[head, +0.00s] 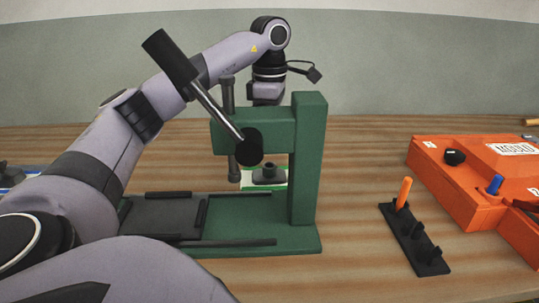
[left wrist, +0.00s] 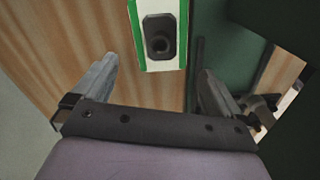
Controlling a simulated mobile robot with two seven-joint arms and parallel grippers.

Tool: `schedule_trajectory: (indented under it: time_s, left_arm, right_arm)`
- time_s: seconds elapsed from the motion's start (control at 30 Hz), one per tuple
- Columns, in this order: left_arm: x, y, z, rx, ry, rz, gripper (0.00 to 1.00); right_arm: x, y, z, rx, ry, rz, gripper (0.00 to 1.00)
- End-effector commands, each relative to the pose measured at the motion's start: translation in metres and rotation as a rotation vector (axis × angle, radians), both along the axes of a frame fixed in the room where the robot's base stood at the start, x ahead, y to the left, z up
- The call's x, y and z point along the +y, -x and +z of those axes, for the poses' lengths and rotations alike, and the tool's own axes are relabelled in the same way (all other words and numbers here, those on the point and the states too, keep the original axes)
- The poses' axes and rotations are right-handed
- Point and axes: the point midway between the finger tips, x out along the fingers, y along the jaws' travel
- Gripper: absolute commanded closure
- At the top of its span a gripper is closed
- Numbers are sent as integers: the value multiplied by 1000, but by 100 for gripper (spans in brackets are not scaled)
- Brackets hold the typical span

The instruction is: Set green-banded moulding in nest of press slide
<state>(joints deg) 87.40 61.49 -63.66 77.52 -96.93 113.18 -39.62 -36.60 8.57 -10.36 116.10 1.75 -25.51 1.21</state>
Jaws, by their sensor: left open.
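The green-banded moulding (head: 281,185) is a white plate with green edges and a dark socketed boss, lying on the table behind the green press (head: 308,150). The press partly hides it in the head view. In the left wrist view the moulding (left wrist: 151,60) shows at the top, just beyond the fingertips. My left gripper (left wrist: 160,70) is open and empty, its fingers spread to either side. In the head view its fingers are hidden behind the press. The press slide (head: 160,216) is a dark plate with black bars at the left of the press base; its nest looks empty. My right gripper is not seen.
The press lever (head: 215,108) with its black grip leans up left, close to my left arm. A black rack (head: 416,240) with an orange peg stands right of the press. Orange boxes (head: 465,195) fill the far right. A blue-edged item (head: 12,177) lies at far left.

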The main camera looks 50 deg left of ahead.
Motion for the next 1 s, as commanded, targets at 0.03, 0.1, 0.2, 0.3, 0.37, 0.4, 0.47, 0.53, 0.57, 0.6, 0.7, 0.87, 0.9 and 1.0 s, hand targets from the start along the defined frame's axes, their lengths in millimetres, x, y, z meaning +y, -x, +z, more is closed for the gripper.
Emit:
schedule_trajectory:
  time_s: [0.03,0.1,0.2,0.3,0.37,0.4,0.47,0.53,0.57,0.6,0.7,0.87,0.9,1.0]
  left_arm:
    - [1,0,-7,4,0,-84,0]
    - [1,0,-15,3,2,-205,0]
    - [1,0,-24,4,2,-354,0]
    - [2,0,-31,1,3,-457,0]
    - [2,0,-33,0,2,-494,0]
    - [2,0,-36,2,2,-509,0]
    - [2,0,-41,3,2,-520,0]
    - [2,0,-49,3,1,-522,0]
    - [2,0,-52,3,2,-522,0]
    - [2,1,-57,3,2,-522,0]
    - [1,1,-69,3,2,-522,0]
    - [0,2,-94,3,2,-520,0]
    - [0,2,-98,3,1,-520,0]
    - [0,2,-105,2,2,-520,0]
  right_arm:
    - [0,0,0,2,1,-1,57]
    - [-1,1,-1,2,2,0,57]
    - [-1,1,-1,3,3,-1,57]
    - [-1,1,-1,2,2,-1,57]
    - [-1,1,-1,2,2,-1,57]
    - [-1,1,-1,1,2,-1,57]
    - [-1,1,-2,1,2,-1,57]
    - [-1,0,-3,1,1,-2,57]
    - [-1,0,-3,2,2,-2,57]
    - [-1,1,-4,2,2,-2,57]
    - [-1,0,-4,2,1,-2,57]
    - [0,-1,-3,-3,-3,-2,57]
    - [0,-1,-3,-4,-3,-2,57]
    - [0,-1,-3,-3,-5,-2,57]
